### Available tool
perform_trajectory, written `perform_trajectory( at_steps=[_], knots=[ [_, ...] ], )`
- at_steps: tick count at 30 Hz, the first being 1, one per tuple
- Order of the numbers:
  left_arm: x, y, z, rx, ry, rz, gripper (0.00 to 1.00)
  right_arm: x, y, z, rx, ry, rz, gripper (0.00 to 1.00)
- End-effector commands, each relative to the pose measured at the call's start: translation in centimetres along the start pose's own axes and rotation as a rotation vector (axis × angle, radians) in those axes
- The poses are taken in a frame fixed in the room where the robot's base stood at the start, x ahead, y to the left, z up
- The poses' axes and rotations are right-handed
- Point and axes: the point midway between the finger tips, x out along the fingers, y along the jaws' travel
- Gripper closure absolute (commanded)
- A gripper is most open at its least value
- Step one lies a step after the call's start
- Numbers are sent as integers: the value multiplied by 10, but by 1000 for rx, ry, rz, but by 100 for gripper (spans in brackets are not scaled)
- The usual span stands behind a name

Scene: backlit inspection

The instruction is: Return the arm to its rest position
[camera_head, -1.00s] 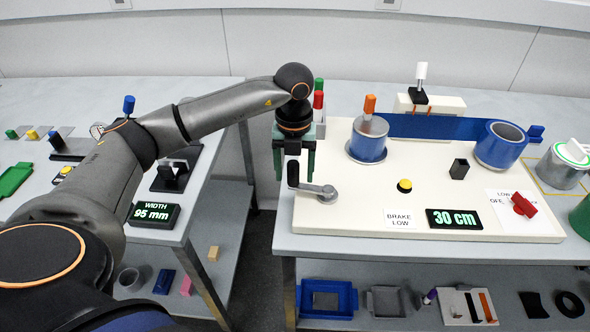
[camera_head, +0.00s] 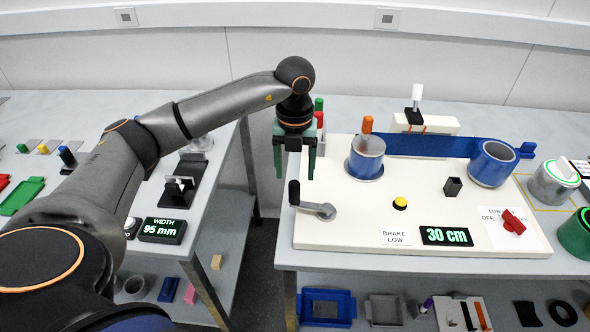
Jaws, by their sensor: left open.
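My left arm reaches in from the left, and my left gripper (camera_head: 295,172) points down. My right gripper is not in view.
A blue-banded ring (camera_head: 493,163) stands at the right. A "WIDTH 95 mm" display (camera_head: 162,230) sits on the left table.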

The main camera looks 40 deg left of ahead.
Motion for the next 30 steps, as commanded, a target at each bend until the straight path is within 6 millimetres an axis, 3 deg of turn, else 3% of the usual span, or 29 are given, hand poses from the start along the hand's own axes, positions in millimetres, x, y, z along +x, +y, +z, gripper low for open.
perform_trajectory(
  at_steps=[3, 20, 23, 25, 28, 30],
  knots=[
    [-12, 0, 0, 0, 0, 0, 30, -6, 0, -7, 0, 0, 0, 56],
    [-9, -3, -2, 8, 4, -10, 30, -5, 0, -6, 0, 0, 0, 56],
    [-1, -22, -14, 54, 30, -79, 30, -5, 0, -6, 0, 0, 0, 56],
    [6, -49, -31, 114, 66, -181, 30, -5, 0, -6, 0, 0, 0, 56],
    [11, -103, -72, 215, 144, -411, 30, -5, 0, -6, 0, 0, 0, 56],
    [4, -143, -106, 269, 207, -610, 30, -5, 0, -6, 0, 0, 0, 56]
  ],
)
